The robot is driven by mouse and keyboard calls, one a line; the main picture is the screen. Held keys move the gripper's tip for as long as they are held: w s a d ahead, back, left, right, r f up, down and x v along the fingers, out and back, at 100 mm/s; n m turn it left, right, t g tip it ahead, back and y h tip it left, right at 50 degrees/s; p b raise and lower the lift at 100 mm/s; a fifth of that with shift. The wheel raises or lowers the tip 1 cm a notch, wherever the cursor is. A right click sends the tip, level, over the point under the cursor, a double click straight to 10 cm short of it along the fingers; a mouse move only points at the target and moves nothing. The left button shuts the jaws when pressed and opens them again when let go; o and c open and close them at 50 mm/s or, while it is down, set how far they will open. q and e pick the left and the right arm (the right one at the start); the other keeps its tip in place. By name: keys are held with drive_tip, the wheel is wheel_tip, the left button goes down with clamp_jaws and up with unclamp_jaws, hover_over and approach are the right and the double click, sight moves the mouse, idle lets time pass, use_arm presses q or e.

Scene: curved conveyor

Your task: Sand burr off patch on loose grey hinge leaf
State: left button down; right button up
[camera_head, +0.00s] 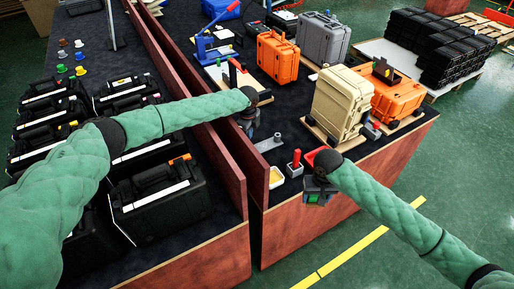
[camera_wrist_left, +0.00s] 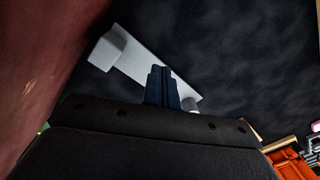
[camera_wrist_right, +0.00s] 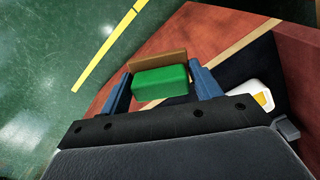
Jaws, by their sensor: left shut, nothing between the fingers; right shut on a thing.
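The loose grey hinge leaf (camera_head: 268,144) lies on the dark table top near the wooden divider. In the left wrist view it is a light grey plate (camera_wrist_left: 140,62) with a raised block at one end and a round part at the other. My left gripper (camera_wrist_left: 160,70) is shut and empty, its fingers overlapping the leaf in that view; I cannot tell whether they touch it. No burr or patch can be made out. My right gripper (camera_wrist_right: 162,80) is shut on a green sanding block (camera_wrist_right: 160,82) with a brown face, near the table's front edge.
A yellow-filled tray (camera_head: 275,177), a red upright piece (camera_head: 296,159) and a red container (camera_head: 315,157) stand near the front edge. A beige case (camera_head: 340,105) stands behind. The wooden divider (camera_head: 232,165) runs beside my left arm; black cases (camera_head: 160,200) lie left.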

use_arm(q)
drive_tip(key=shift+g, duration=0.3)
drive_tip(key=s+f, duration=0.2)
drive_tip(key=f, duration=0.3)
drive_tip(key=shift+s+a+f, duration=0.15)
drive_tip(key=shift+s+f, duration=0.05)
drive_tip(key=shift+s, duration=0.2)
use_arm(e)
drive_tip(key=shift+f, duration=0.45)
use_arm(q)
drive_tip(key=shift+w+r+p, duration=0.25)
drive_tip(key=shift+r+p, duration=0.8)
drive_tip(key=shift+r, duration=0.15)
drive_tip(key=shift+w+r+p, duration=0.25)
drive_tip(key=shift+r+p, duration=0.75)
drive_tip(key=shift+r, duration=0.15)
use_arm(e)
drive_tip(key=shift+w+r, duration=0.3)
drive_tip(key=shift+r, duration=0.5)
drive_tip(key=shift+w+r, duration=0.3)
drive_tip(key=shift+r, duration=0.45)
use_arm(q)
drive_tip(key=shift+r, duration=0.1)
drive_tip(key=shift+r, duration=0.2)
use_arm(e)
drive_tip(key=shift+d, duration=0.1)
